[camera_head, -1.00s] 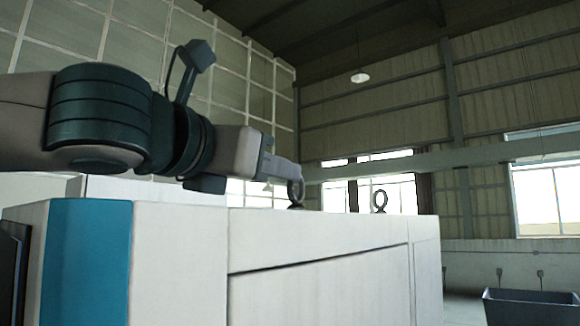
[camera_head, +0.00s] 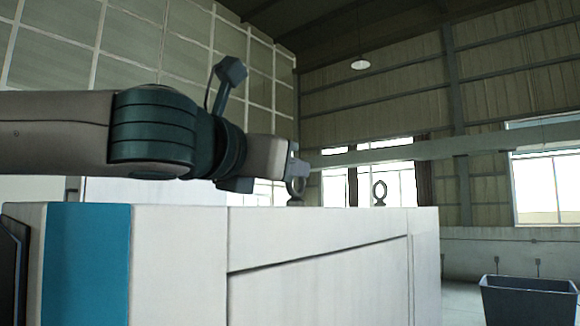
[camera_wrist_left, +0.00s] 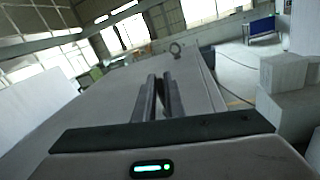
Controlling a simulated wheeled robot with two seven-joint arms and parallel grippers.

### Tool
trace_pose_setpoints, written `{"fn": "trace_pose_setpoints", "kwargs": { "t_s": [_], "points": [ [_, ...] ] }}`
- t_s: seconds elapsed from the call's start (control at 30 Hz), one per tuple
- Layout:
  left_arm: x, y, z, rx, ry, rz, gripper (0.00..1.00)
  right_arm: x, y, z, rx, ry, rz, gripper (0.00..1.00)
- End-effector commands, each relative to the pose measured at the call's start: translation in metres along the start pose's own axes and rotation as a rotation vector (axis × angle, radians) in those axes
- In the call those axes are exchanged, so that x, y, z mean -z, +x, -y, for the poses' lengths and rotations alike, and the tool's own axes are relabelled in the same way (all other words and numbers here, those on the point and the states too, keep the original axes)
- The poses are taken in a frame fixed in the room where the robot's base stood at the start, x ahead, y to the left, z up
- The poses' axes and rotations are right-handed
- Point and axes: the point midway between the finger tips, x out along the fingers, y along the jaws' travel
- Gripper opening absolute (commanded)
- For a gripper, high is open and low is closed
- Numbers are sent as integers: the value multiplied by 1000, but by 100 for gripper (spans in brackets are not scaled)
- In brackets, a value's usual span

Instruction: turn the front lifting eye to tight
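The front lifting eye (camera_head: 296,202) is a dark ring standing upright on the top edge of a white machine (camera_head: 320,226) in the head view. My left gripper (camera_head: 298,172) is at this ring and covers its upper part. In the left wrist view the two dark fingers (camera_wrist_left: 161,90) are close together, with a narrow gap. They look shut on the ring, though the ring between them is mostly hidden. A second lifting eye (camera_head: 380,193) stands upright further right, apart from the gripper. It also shows beyond the fingers in the left wrist view (camera_wrist_left: 175,48). My right gripper is not in view.
The machine's flat top around the fingers is clear. A dark bin (camera_head: 528,300) stands on the floor at the lower right. Pale blocks (camera_wrist_left: 288,88) are at the right in the left wrist view. The windows and walls are far behind.

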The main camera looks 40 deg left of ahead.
Motion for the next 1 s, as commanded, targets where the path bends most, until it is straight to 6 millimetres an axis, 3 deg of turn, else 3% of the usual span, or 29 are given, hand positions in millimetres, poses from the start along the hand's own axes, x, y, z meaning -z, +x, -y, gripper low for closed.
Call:
{"fn": "trace_pose_setpoints", "kwargs": {
  "t_s": [1.0],
  "points": [
    [0, 1, -6, 230, 0, 47, 0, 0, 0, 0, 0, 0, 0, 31]
  ]
}}
